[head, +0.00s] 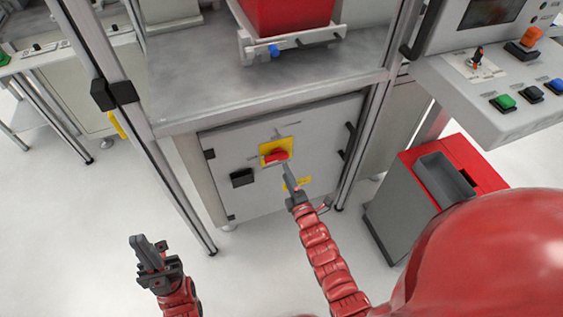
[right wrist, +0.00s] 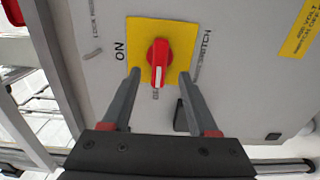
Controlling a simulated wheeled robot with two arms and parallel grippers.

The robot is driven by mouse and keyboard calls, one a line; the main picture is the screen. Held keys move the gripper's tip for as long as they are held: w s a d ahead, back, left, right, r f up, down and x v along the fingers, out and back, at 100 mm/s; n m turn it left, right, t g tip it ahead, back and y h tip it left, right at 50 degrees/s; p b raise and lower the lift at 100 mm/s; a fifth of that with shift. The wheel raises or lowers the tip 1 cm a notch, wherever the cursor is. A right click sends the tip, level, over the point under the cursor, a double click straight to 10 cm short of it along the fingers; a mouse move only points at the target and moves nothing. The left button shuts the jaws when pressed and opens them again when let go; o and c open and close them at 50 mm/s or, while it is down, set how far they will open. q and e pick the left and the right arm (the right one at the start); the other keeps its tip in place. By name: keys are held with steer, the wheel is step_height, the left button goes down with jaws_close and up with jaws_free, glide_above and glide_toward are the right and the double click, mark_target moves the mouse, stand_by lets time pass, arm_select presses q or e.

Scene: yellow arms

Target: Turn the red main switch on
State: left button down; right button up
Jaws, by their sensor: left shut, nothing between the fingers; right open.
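The red main switch (head: 276,155) is a knob on a yellow square plate (head: 267,147) on the grey cabinet door. In the right wrist view the red knob (right wrist: 159,53) has a white mark pointing down in the picture, while the word ON stands to the left of the plate. My right gripper (head: 285,167) is open in front of the switch. In the right wrist view its fingertips (right wrist: 160,72) are on either side of the knob's lower part, with gaps visible; contact cannot be told. My left gripper (head: 139,240) is shut and empty, low at the left, away from the cabinet.
A black door handle (head: 242,178) is left of the switch, and a yellow label (head: 297,184) below right. Metal frame posts (head: 165,165) flank the cabinet. A red and grey bin (head: 405,205) and a button console (head: 500,105) stand right.

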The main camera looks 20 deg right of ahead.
mark_target(280, 160)
steer(key=shift+w+a, duration=0.1)
steer(key=shift+w, duration=2.7)
steer(key=shift+c, duration=0.2)
jaws_close()
